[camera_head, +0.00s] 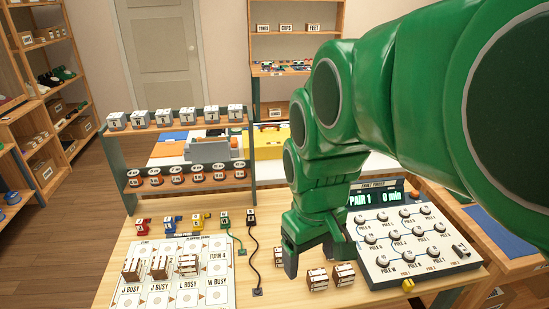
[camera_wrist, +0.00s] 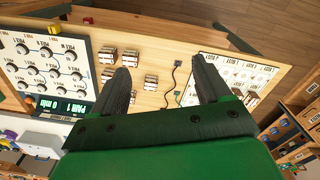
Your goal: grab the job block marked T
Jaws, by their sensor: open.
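Small brown-and-white blocks stand on the wooden table; their letters are too small to read, so I cannot tell which is marked T. In the head view two stand in front of my gripper, a left one (camera_head: 317,279) and a right one (camera_head: 343,274), and another (camera_head: 279,256) is partly hidden beside the finger. Three more, including one block (camera_head: 158,266), stand on the white printed board (camera_head: 205,298). My gripper (camera_head: 314,256) is open above the table. In the wrist view its fingers (camera_wrist: 158,66) are spread, with blocks (camera_wrist: 151,78) showing between and beyond them.
A dial panel (camera_head: 412,265) reading "PAIR 1 0 min" stands right of my gripper. A black cord (camera_head: 253,255) lies left of it. Behind the board is a rack (camera_head: 190,129) with pale cubes above and round orange-and-black pieces below. Small coloured pieces (camera_head: 197,220) line the board's back.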

